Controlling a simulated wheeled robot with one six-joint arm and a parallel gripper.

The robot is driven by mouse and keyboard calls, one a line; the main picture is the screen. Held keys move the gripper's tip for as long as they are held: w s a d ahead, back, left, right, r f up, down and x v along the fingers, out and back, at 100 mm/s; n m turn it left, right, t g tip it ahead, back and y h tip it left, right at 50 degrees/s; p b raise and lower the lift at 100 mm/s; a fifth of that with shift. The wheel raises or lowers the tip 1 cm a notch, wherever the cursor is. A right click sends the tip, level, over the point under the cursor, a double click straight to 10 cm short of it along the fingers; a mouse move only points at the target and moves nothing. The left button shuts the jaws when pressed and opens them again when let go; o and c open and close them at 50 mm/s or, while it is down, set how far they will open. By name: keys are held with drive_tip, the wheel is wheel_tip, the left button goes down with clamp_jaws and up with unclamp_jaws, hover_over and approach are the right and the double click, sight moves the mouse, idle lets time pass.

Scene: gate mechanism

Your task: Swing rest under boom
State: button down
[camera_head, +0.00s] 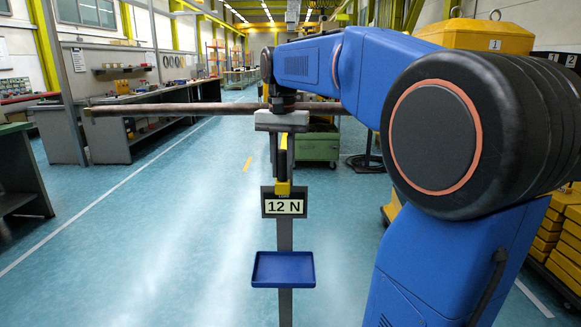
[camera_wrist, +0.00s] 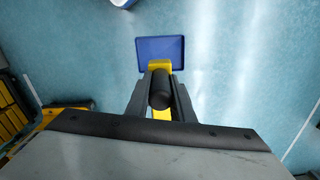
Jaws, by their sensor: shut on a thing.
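The boom (camera_head: 180,108) is a long brown bar running nearly level across the head view. Its left end stands free, and my arm and gripper hide parts of it. My gripper (camera_head: 283,150) points down in front of the boom. In the wrist view, my gripper (camera_wrist: 161,98) is shut on a black cylindrical handle (camera_wrist: 160,88) with a yellow bar (camera_wrist: 160,66) at it. In the head view a yellow piece (camera_head: 283,188) shows just below the gripper, above the 12 N sign. Which part is the rest is not clear; the handled yellow bar may belong to it.
A grey post (camera_head: 285,235) carries the 12 N sign (camera_head: 284,207) and a blue tray (camera_head: 283,269), also seen in the wrist view (camera_wrist: 160,48). A green cabinet (camera_head: 317,143) stands behind. Workbenches line the left; yellow boxes (camera_head: 565,235) are at right. Floor left of the post is clear.

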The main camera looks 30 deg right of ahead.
drive_tip(key=c, duration=1.5)
unclamp_jaws()
drive_tip(key=shift+w+a, duration=0.1)
drive_tip(key=shift+c, duration=0.2)
drive_tip(key=shift+r, duration=0.15)
wheel_tip(320, 180, up, 17)
drive_tip(key=s+a+f+n+t, duration=0.1)
drive_tip(key=s+a+f+n, duration=0.1)
drive_tip(key=s+f, duration=0.3)
drive_tip(key=s+a+f+n+t, duration=0.1)
drive_tip(key=s+a+f, duration=0.3)
drive_tip(key=f, duration=0.5)
drive_tip(key=shift+s+f+n, duration=0.25)
drive_tip(key=shift+s+n, duration=0.2)
drive_tip(key=shift+n, duration=0.25)
drive_tip(key=s+a+f+n+t, duration=0.1)
drive_tip(key=s+f, duration=0.3)
drive_tip(key=f, duration=0.3)
drive_tip(key=s+a+f+n+t, duration=0.1)
drive_tip(key=s+f, duration=0.3)
drive_tip(key=f, duration=0.4)
drive_tip(key=s+a+f+n, duration=0.2)
drive_tip(key=s+f, duration=0.2)
drive_tip(key=f, duration=0.4)
drive_tip(key=shift+s+f+n+t, duration=0.1)
drive_tip(key=shift+s+n+t, duration=0.2)
drive_tip(key=shift+n+t, duration=0.1)
drive_tip(key=shift+c, duration=0.4)
